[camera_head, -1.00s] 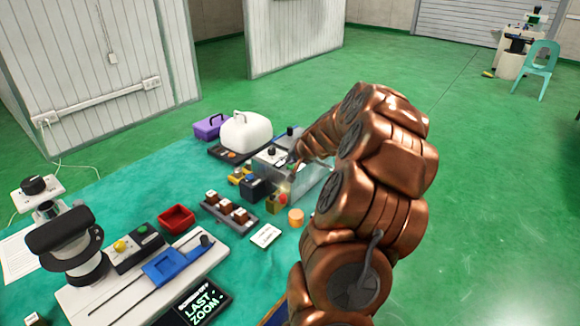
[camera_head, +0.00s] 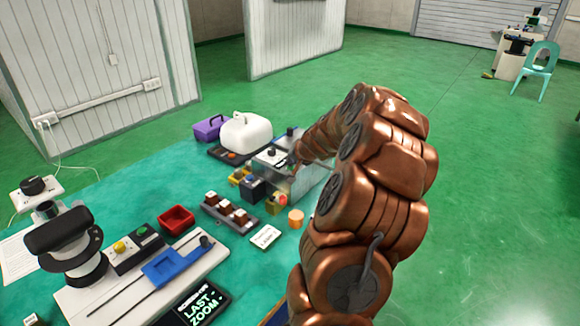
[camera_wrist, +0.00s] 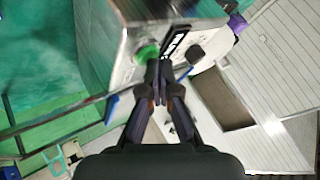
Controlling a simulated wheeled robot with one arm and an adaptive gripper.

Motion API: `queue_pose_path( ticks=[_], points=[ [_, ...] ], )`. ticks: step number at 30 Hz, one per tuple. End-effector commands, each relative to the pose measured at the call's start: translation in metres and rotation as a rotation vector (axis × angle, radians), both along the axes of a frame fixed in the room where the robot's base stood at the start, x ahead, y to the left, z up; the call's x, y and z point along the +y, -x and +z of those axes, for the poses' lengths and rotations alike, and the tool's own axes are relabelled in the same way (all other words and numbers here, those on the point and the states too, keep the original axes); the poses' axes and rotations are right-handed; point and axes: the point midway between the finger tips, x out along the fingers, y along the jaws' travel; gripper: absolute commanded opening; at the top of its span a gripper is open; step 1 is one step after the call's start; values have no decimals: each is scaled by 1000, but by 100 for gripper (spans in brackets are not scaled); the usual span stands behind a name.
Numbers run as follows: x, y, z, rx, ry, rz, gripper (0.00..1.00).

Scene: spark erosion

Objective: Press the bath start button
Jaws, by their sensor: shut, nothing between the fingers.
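The bath is a metal box (camera_head: 310,180) with a grey control top (camera_head: 268,158), standing at the far right end of the teal-covered table. In the wrist view, a green round button (camera_wrist: 147,53) sits on its pale panel (camera_wrist: 125,70), beside a black knob (camera_wrist: 194,54). My gripper (camera_wrist: 157,68) is shut and empty, with its fingertips at the lower right edge of the green button and partly covering it. I cannot tell whether they touch it. In the head view, my arm and gripper (camera_head: 291,160) hide the button area.
A white canister (camera_head: 245,134) and a purple box (camera_head: 209,128) stand behind the bath. An orange cylinder (camera_head: 296,219), a dark blue box (camera_head: 252,188) and a rack of brown blocks (camera_head: 230,213) stand close in front. A red tray (camera_head: 176,219) lies farther left.

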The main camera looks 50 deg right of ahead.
Motion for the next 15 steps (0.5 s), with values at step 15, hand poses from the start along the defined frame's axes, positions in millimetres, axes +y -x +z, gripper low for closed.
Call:
queue_pose_path(
  ticks=[15],
  points=[
    [0, 0, 14, 0, 1, 1, 0]
  ],
)
